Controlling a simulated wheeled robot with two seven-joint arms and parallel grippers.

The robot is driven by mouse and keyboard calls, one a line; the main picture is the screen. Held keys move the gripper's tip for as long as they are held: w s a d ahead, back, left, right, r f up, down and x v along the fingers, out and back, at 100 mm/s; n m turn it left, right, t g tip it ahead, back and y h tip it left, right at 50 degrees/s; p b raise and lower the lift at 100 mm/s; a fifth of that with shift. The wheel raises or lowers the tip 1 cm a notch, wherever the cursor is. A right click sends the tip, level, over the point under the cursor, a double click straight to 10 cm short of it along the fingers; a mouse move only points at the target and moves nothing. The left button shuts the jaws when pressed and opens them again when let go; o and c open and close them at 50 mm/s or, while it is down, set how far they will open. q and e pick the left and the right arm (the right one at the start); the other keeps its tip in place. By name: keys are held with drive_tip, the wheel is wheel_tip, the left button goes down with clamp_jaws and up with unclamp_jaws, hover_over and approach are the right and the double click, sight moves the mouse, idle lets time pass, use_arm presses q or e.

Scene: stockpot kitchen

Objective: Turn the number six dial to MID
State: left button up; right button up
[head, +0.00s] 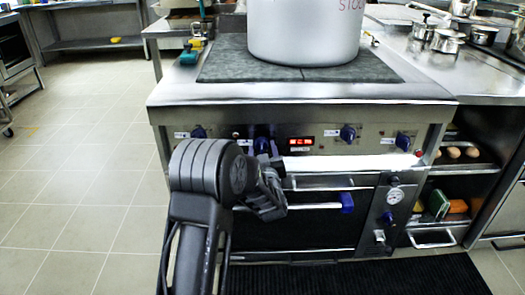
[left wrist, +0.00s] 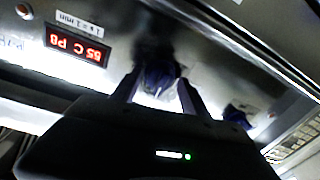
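The front panel (head: 325,145) of the stove carries several blue dials. One blue dial (head: 262,143) sits left of the red-lit display (head: 301,143), and my left gripper (head: 272,175) is right at it. In the left wrist view the panel looks upside down, and this dial (left wrist: 160,78) lies between the two fingertips, nearly filling the gap. I cannot tell if the fingers press on it. Other dials are at the far left (head: 198,132), right of the display (head: 348,133) and far right (head: 403,141). Their numbers and settings are too small to read. My right gripper is not in view.
A large pot (head: 305,35) stands on the dark stove top. Below the panel are an oven door handle (head: 312,206) and a gauge (head: 394,196). Shelves with eggs (head: 462,153) stand at the right. The floor (head: 75,170) at the left is clear.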

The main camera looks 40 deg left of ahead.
use_arm(q)
clamp_jaws()
idle(0.3)
